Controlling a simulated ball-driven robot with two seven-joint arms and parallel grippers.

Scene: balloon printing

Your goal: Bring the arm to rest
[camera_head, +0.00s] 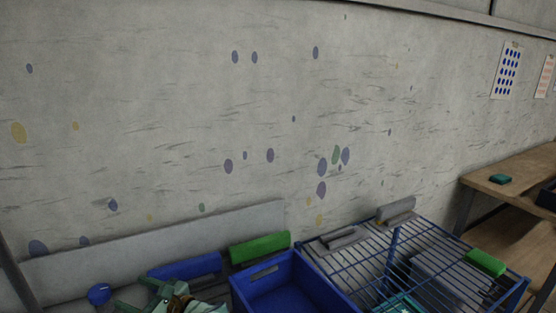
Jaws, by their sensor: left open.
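My left gripper (168,297), pale teal with dark and brown parts, shows at the bottom edge, left of the middle. It is open, and the frame cuts off its lower part. It is in front of a blue panel (187,268) and left of an open blue bin (285,280). I cannot make out anything between its fingers. My right gripper does not show clearly in this view.
A blue wire rack (396,235) stands right of the bin, with grey blocks and a green block (485,262) on it. Another green block (260,248) is behind the bin. A wooden shelf unit (520,170) is at far right. The paint-spotted wall (180,110) closes the back.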

